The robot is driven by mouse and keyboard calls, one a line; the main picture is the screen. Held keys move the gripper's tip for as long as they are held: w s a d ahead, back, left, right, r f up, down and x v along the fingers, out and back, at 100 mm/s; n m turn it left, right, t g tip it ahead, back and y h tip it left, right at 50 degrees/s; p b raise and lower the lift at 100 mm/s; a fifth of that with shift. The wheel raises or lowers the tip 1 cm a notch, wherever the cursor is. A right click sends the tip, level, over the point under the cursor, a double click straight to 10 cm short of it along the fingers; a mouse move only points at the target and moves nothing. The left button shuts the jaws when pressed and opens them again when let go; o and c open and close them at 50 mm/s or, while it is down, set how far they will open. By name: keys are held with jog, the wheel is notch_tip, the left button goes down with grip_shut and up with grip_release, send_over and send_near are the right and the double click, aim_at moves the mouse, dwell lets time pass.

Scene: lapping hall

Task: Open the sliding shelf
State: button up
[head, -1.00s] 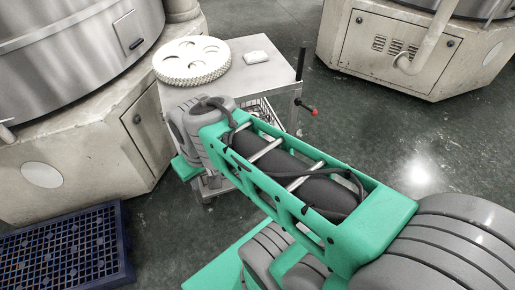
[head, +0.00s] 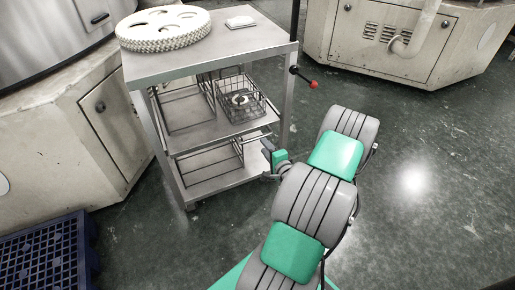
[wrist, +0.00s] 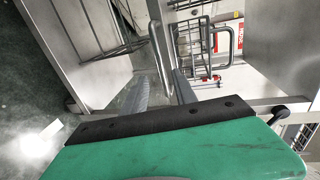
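The metal trolley (head: 222,47) stands at upper centre in the head view, with open shelves below its top. Its middle shelf (head: 205,132) bears a wire basket (head: 240,98) holding a ring-like part, beside a wire frame. A lower shelf (head: 212,182) has another wire frame. My gripper (head: 268,151) is at the trolley's right front, by these shelves. In the wrist view my gripper (wrist: 165,88) has its fingers apart, with a bare metal handle bar (wrist: 158,45) running between them. I cannot tell whether either finger touches the bar, nor which shelf it belongs to.
White toothed discs (head: 164,28) and a small white block (head: 240,22) lie on the trolley top. A red-knobbed lever (head: 312,84) sticks out at its right. Large machines flank it. A blue pallet (head: 45,256) lies at lower left. The floor at right is clear.

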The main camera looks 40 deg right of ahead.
aim_at(257, 138)
jog(key=b+x, duration=0.1)
jog(key=x, duration=0.6)
jog(key=shift+w+r, duration=0.15)
jog(key=shift+w, duration=0.05)
jog(key=shift+c, duration=0.4)
grip_shut()
dwell(0.6)
